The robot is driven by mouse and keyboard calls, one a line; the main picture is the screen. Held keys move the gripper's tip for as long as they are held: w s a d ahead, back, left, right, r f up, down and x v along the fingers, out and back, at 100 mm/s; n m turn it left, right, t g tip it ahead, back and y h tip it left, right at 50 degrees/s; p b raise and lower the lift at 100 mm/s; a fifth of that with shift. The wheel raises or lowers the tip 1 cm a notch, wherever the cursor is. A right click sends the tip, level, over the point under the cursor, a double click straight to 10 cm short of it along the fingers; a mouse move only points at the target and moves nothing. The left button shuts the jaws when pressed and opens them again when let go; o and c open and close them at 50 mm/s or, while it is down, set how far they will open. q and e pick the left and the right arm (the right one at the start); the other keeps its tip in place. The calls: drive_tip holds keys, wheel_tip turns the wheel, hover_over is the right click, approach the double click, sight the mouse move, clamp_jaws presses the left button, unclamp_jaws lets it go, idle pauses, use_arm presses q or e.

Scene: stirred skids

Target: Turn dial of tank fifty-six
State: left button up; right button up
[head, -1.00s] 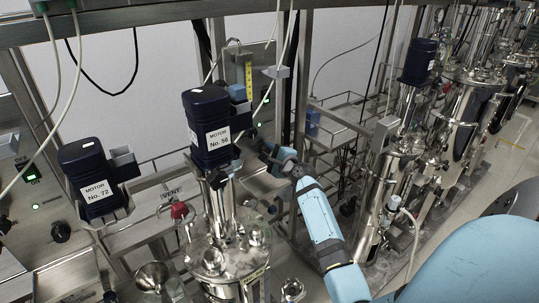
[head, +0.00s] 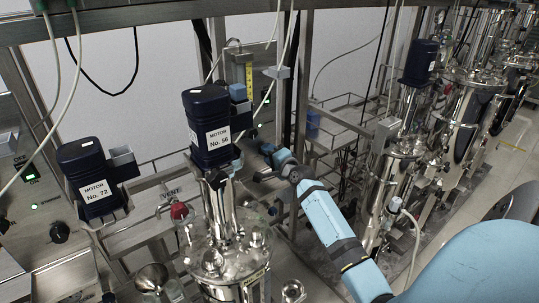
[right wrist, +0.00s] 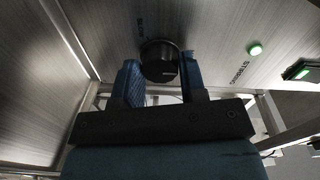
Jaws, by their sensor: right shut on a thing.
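The tank with the dark blue motor (head: 210,125) labelled No. 56 stands left of centre in the head view, its steel vessel (head: 225,240) below. A round black dial (right wrist: 160,58) sits on a brushed steel panel in the right wrist view. My right gripper (right wrist: 158,68) has its two blue fingers on either side of the dial and is shut on it. In the head view my right gripper (head: 262,168) is just right of and behind the No. 56 tank; the dial cannot be made out there. My left gripper is not in view.
The motor labelled No. 72 (head: 92,178) stands to the left, beside a panel with another black knob (head: 60,232). A lit green button (right wrist: 254,48) is right of the held dial. Steel tanks (head: 455,110) and pipes line the right. Hoses hang overhead.

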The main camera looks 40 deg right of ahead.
drive_tip(key=shift+r, duration=0.2)
drive_tip(key=o, duration=0.9)
drive_tip(key=shift+w+f, duration=0.1)
drive_tip(key=shift+f, duration=0.05)
drive_tip(key=s, duration=0.4)
drive_tip(key=s+a+b, duration=0.1)
drive_tip(key=s, duration=0.4)
drive_tip(key=s+a, duration=0.1)
drive_tip(key=s, duration=0.3)
drive_tip(key=shift+s+r+b, duration=0.3)
drive_tip(key=shift+s, duration=0.1)
